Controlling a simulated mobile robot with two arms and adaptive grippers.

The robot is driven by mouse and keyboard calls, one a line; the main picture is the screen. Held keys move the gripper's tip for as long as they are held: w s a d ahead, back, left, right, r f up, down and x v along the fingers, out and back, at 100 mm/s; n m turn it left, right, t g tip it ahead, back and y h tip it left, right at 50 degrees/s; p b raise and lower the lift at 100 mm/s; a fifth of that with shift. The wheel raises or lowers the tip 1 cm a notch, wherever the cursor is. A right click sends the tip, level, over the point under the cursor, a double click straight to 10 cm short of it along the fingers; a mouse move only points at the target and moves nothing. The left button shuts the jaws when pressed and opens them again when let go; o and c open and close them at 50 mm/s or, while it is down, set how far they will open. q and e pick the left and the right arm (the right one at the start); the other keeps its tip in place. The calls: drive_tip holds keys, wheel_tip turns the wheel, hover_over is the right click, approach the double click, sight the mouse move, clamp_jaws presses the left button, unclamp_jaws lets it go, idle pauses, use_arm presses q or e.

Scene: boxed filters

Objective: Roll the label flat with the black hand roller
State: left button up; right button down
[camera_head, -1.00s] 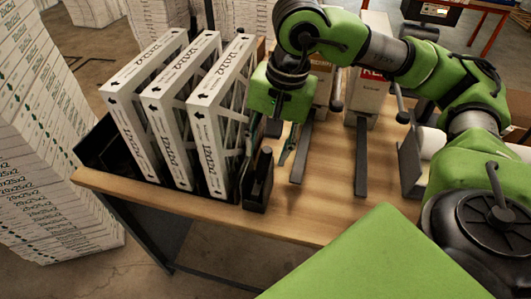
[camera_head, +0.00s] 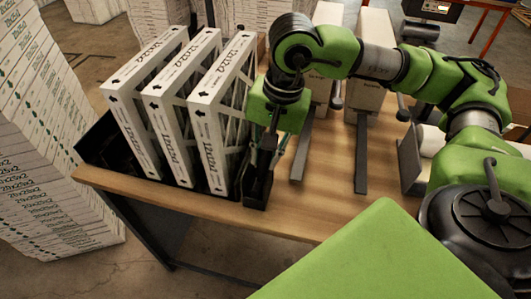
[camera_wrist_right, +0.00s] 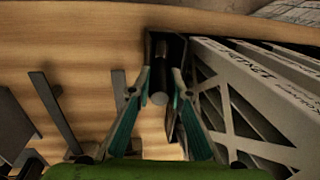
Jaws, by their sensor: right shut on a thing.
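The black hand roller (camera_wrist_right: 159,70) stands in a small black holder (camera_head: 256,200) at the table's front edge, beside the filters. In the right wrist view its handle points toward the camera, with a round grey end. My right gripper (camera_head: 266,160) is over the holder, and its two teal fingers (camera_wrist_right: 161,75) are shut on the roller, one on each side. The lower part of the roller is hidden inside the holder. I cannot make out the label on any surface. My left gripper is not in view.
Several white filters (camera_head: 206,95) stand upright in a black rack (camera_head: 95,150) to the left. Boxes (camera_head: 368,95) stand behind my right arm. Dark metal bars (camera_head: 361,160) and an upright plate (camera_head: 411,165) are on the wooden table (camera_head: 325,205). The front middle is bare.

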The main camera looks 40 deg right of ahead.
drive_tip(key=shift+s+r, duration=0.1)
drive_tip(key=shift+r, duration=0.15)
drive_tip(key=shift+d+r, duration=0.1)
drive_tip(key=shift+r, duration=0.05)
drive_tip(key=shift+r+p, duration=0.75)
drive_tip(key=shift+r, duration=0.6)
wheel_tip(320, 180, up, 10)
drive_tip(key=p, duration=0.5)
drive_tip(key=shift+p, duration=0.35)
